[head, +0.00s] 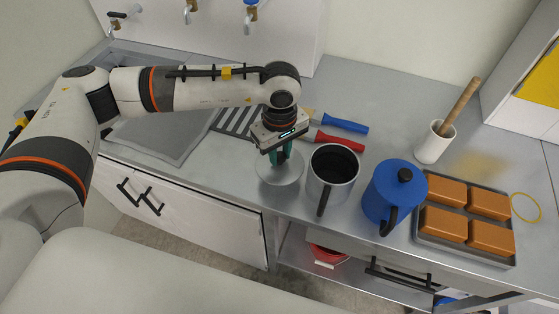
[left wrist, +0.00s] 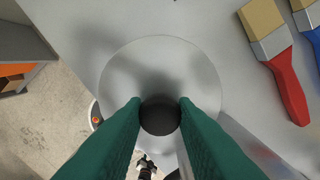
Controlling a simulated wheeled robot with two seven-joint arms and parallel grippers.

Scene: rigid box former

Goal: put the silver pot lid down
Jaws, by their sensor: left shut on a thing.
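The silver pot lid (head: 281,178) is a round, shiny disc with a dark knob (left wrist: 160,115). My left gripper (head: 279,158) points down over it, with its green fingers shut on the knob. The lid looks level, by the counter's front edge and just left of the open silver pot (head: 322,190). In the left wrist view the lid (left wrist: 160,60) fills the middle, between the green fingers (left wrist: 160,118). I cannot tell whether its underside touches the counter. My right gripper is not in view.
A blue pot (head: 388,205) stands right of the silver pot. Behind the lid lie a red-handled brush (head: 338,142) and a blue-handled brush (head: 345,123). A tray (head: 432,245) of brown blocks and a mortar with pestle (head: 435,142) are farther right. The counter's back middle (head: 365,95) is clear.

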